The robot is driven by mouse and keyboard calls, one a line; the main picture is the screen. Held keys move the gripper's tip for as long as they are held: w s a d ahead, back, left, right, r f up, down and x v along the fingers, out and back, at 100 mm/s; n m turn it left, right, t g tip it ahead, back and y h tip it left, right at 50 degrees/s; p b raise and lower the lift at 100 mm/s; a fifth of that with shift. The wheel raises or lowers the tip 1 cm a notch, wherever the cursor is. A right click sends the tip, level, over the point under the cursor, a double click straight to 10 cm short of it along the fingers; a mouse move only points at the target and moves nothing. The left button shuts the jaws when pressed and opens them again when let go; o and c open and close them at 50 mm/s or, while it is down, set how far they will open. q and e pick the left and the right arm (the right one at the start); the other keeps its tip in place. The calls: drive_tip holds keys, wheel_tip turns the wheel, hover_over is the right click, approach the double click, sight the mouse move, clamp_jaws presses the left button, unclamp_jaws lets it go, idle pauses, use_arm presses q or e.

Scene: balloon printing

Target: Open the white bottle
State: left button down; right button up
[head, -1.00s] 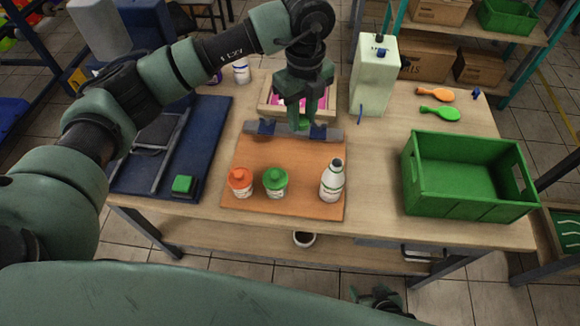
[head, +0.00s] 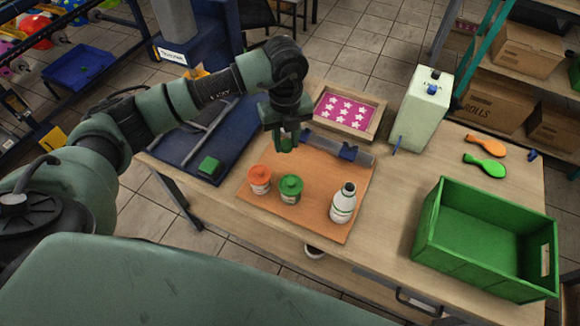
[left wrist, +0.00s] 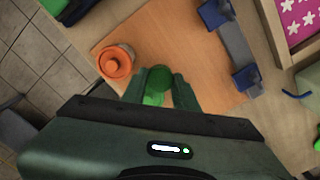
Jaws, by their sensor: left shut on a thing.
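The white bottle (head: 343,204) stands upright on the orange-brown board (head: 325,226), at its front right. Its top is dark; I cannot tell whether that is a cap or an opening. My left gripper (head: 287,149) hangs above the board, behind the jars and to the left of the bottle, apart from it. In the left wrist view, its fingers (left wrist: 160,92) are shut around a small green round thing (left wrist: 159,77), mostly hidden by them. My right gripper is out of view.
An orange-lidded jar (head: 260,180) and a green-lidded jar (head: 291,188) stand left of the bottle. A grey bar with blue clamps (head: 349,152) lies behind. A green crate (head: 487,243) stands right; table between is clear. A pale container (head: 421,108) stands at the back.

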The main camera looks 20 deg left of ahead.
sight(287, 169)
use_arm(q)
wheel_tip(287, 169, down, 12)
drive_tip(key=shift+d+f+p, duration=0.1)
drive_tip(key=shift+d+p, duration=0.05)
drive_tip(key=shift+p, duration=0.8)
drive_tip(key=shift+f, duration=0.15)
drive_tip(key=shift+f, duration=0.15)
drive_tip(key=c, duration=1.1)
unclamp_jaws()
